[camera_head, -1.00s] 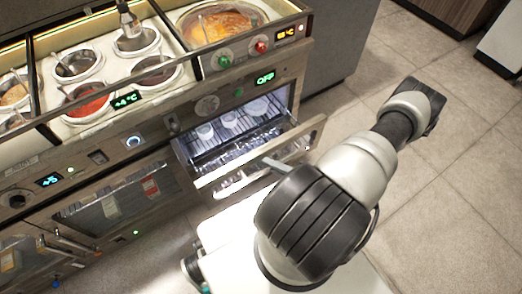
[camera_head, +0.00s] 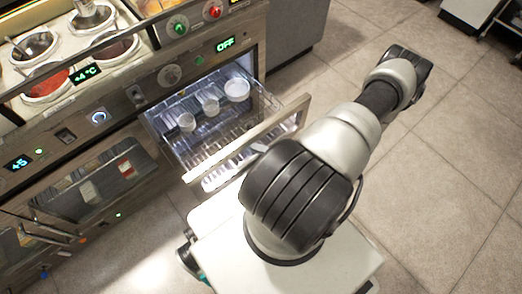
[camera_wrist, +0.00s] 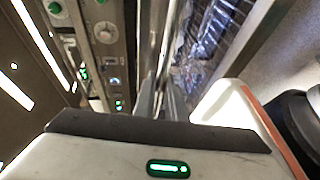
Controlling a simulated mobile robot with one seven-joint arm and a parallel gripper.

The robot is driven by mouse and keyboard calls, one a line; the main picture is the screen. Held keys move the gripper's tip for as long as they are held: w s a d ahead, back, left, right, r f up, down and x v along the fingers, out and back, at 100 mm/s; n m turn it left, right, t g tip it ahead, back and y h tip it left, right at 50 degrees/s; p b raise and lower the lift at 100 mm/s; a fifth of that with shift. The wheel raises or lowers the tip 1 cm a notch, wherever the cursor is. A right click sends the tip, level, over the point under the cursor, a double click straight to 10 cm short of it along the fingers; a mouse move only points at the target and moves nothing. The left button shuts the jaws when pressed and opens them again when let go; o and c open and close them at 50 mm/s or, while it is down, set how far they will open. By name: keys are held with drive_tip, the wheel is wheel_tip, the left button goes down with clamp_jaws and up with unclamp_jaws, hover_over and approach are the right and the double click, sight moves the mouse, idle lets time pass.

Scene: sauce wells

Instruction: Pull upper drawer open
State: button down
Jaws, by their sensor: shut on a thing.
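The upper drawer (camera_head: 210,128) sticks out of the cabinet under the "OFF" display, with its lit inside showing. Several small white cups stand in its back part. Its pale front rail (camera_head: 245,140) runs slantwise toward the lower left, and part of the drawer also shows in the wrist view (camera_wrist: 205,45). My gripper (camera_wrist: 160,98) is shut on the drawer's front rail in the wrist view. In the head view my arm hides most of the gripper.
A lower glass-fronted compartment (camera_head: 95,185) lies to the left of the drawer and is closed. Sauce wells (camera_head: 45,85) and knobs (camera_head: 170,74) are above. Open tiled floor (camera_head: 440,170) lies to the right.

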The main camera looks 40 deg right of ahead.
drive_tip(key=c, duration=1.8)
unclamp_jaws()
drive_tip(key=p+v, duration=0.1)
drive_tip(key=v, duration=1.6)
drive_tip(key=shift+s+d, duration=0.15)
